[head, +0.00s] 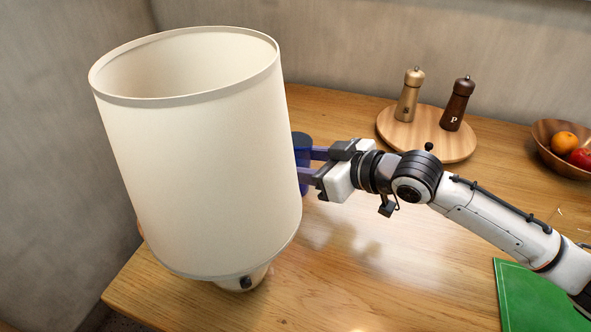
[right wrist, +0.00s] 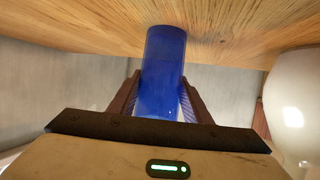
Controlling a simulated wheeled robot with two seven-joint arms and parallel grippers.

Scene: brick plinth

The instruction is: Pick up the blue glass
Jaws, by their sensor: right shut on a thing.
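The blue glass (head: 301,148) is partly hidden behind the large cream lampshade in the head view. In the right wrist view the blue glass (right wrist: 163,72) stands between the two fingers against the wooden surface. My right gripper (head: 306,165) comes in from the right and is shut on the glass; its fingers also show in the right wrist view (right wrist: 160,100) on both sides of it. I cannot tell whether the glass is lifted off the table. My left gripper is not in view.
A table lamp with a cream shade (head: 200,170) stands close left of the glass. A round wooden board (head: 390,128) holds two mills (head: 409,95). A fruit bowl (head: 548,150) and a green item (head: 530,300) are at the right. The table's front middle (head: 390,290) is clear.

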